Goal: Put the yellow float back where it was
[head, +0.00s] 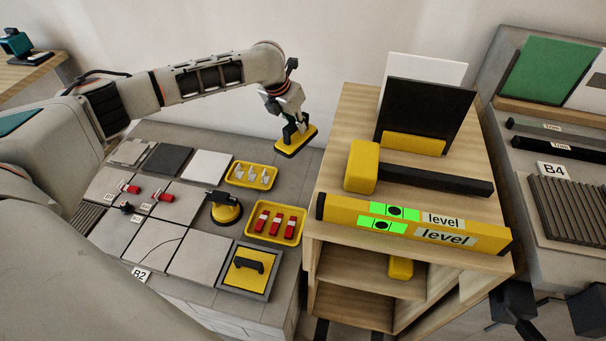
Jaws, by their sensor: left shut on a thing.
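The yellow float (304,140) is a flat yellow plate with a dark handle on top. My left gripper (297,124) is shut on that handle from above. The float is at the back right end of the grey bench (222,143), close to the wall. I cannot tell whether its plate touches the bench. A grey-framed square (279,252) at the front right of the bench shows a yellow area with a dark handle-like shape. Dark parts stand at the bottom right edge; I cannot tell whether they are my right gripper.
Two yellow trays (232,181) (297,238), holding grey and red pieces, and a yellow-based suction tool (226,213) stand on the bench. Grey tiles (206,166) cover its left. A wooden shelf (345,120) with yellow levels (335,207) stands close to the right.

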